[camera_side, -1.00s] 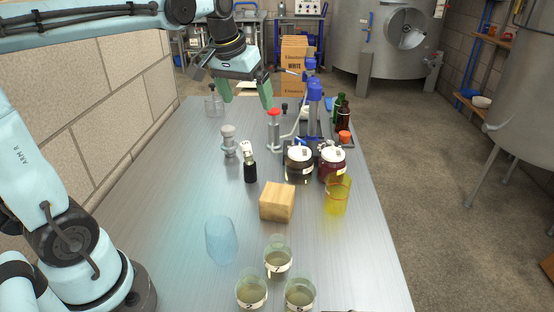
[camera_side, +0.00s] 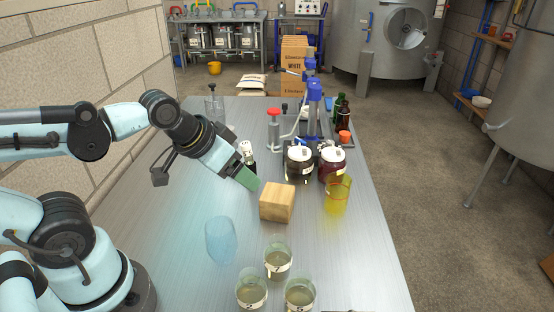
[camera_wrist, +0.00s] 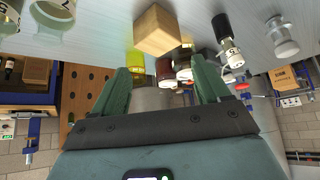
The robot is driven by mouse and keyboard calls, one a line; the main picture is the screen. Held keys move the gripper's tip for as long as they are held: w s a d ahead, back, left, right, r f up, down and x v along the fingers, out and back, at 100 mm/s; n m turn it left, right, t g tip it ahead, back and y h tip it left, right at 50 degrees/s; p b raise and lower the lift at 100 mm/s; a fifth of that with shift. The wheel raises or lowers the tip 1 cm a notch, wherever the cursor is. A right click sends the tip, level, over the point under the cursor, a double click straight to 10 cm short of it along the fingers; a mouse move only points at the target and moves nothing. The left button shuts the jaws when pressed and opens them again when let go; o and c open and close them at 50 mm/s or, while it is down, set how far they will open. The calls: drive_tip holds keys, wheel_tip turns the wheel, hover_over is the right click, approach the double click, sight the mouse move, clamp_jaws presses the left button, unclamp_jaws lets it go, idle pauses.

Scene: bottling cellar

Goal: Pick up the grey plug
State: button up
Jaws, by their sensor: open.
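A grey, stepped, plug-like piece (camera_wrist: 281,37) stands on the steel table at the upper right of the wrist view. My gripper (camera_side: 246,166) is open and empty, tilted down to the right, above the table. Its two green fingers (camera_wrist: 163,72) are spread in the wrist view, and the plug lies outside them, up and to the right.
A wooden block (camera_side: 277,203) sits right of my gripper. A blue glass (camera_side: 220,240) and several labelled glasses (camera_side: 278,262) stand nearer. A yellow glass (camera_side: 337,196), a dark jar (camera_side: 299,166) and a red jar (camera_side: 332,165) stand to the right.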

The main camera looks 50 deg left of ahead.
drive_tip(key=w+a+m+h, duration=0.1)
drive_tip(key=w+a+h, duration=0.1)
drive_tip(key=w+a, duration=0.45)
drive_tip(key=w+a+m+h, duration=0.15)
drive_tip(key=w+a, duration=0.25)
drive_tip(key=a, duration=0.5)
drive_tip(key=s+a+f+m+t+h, duration=0.1)
drive_tip(key=s+a+f+t, duration=0.1)
drive_tip(key=a, duration=0.6)
drive_tip(key=s+a+f+m+t+h, duration=0.1)
drive_tip(key=a+f+m+t, duration=0.15)
drive_tip(key=a, duration=0.55)
drive_tip(key=shift+n+t+h, duration=0.25)
drive_tip(key=shift+n, duration=0.15)
drive_tip(key=x, duration=1.2)
drive_tip(key=shift+s+f, duration=0.1)
drive_tip(key=shift+f, duration=0.15)
drive_tip(key=shift+a, duration=0.1)
drive_tip(key=c, duration=1.1)
